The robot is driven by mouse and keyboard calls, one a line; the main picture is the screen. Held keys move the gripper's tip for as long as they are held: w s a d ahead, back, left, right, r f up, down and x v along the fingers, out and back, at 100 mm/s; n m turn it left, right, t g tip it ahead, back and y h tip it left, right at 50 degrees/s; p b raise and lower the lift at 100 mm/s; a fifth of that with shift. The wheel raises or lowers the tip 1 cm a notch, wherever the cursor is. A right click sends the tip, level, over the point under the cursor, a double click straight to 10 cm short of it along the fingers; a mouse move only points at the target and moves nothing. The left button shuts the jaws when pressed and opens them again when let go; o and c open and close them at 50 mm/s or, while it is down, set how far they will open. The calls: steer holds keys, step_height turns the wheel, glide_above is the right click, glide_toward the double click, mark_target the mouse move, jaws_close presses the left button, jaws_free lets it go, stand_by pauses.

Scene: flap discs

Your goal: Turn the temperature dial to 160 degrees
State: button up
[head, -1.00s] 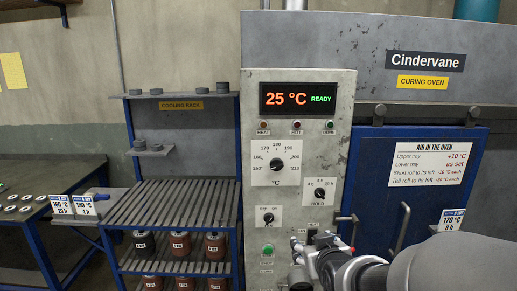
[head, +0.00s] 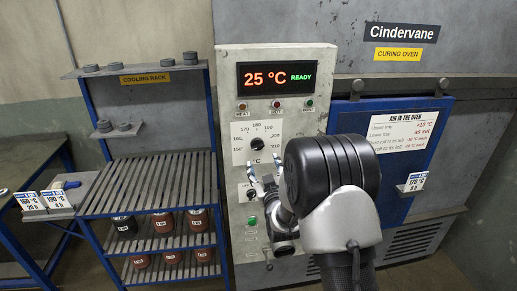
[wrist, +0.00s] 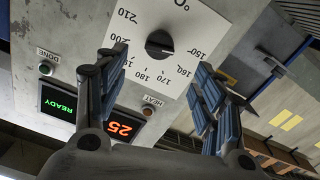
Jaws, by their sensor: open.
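The temperature dial (head: 257,144) is a dark round knob on a white scale plate on the oven's control panel. In the wrist view the dial (wrist: 160,44) appears upside down, with numbers from 150 to 210. Its light pointer mark lies on the 150–160 side; the exact reading is unclear. My gripper (head: 264,176) is open in front of the panel, just below the dial in the head view. In the wrist view the open fingers (wrist: 158,65) are on either side of the scale, empty and apart from the knob. The display (head: 278,76) reads 25 °C and READY.
A smaller dial (head: 252,194) and a green button (head: 252,221) sit lower on the panel. The blue oven door (head: 424,148) with its notice is at the right. The cooling rack (head: 150,180) with several tins stands left.

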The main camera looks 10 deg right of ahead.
mark_target(259, 148)
steer(key=w+p, duration=0.1)
steer(key=w, duration=0.9)
steer(key=shift+w, duration=0.4)
steer(key=c, duration=1)
